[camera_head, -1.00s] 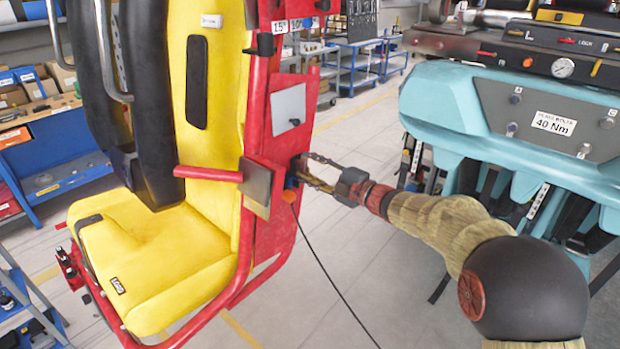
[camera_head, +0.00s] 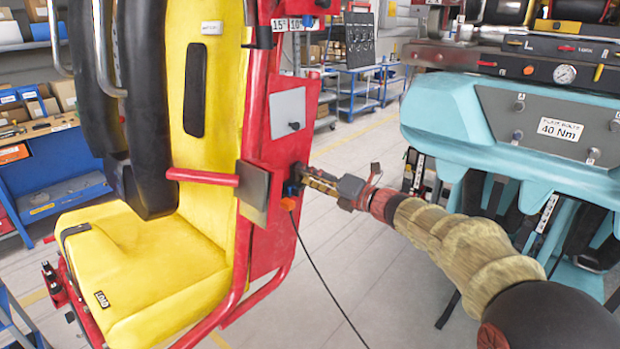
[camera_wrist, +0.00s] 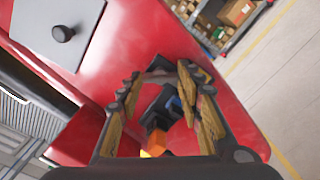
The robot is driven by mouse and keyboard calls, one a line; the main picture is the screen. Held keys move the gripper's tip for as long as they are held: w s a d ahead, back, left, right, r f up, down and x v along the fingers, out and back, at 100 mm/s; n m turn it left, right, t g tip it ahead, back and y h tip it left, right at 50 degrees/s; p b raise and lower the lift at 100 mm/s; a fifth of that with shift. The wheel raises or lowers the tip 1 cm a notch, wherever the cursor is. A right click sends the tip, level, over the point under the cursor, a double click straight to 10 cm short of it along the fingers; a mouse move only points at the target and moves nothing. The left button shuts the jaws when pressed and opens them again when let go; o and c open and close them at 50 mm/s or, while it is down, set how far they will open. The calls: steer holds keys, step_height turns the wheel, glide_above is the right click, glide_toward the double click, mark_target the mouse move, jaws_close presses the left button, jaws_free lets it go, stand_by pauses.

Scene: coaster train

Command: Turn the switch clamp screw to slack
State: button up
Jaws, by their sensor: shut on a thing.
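The black switch (camera_wrist: 160,106) with blue and orange parts sits on the red side panel of the yellow seat. In the head view it is a small dark block (camera_head: 292,189) with an orange plug (camera_head: 288,204) and a black cable below. My gripper (camera_head: 304,181) reaches it from the right. In the wrist view the wooden-padded fingers of my gripper (camera_wrist: 166,98) stand on both sides of the switch's dark parts, shut on the clamp screw. The screw itself is mostly hidden between the fingers and cannot be made out clearly.
A red bar with a grey plate (camera_head: 252,190) juts out just left of the switch. A grey cover with a black knob (camera_head: 287,115) is above. A teal seat unit (camera_head: 440,115) stands to the right. The floor between is clear except for the hanging cable.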

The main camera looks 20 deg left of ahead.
steer(key=n, duration=0.3)
steer(key=shift+f+n, duration=0.15)
steer(key=shift+n, duration=2.55)
steer(key=shift+f, duration=0.1)
steer(key=o, duration=0.7)
steer(key=shift+c, duration=0.2)
steer(key=o, duration=0.5)
steer(key=shift+r, duration=0.2)
steer(key=v, duration=1.2)
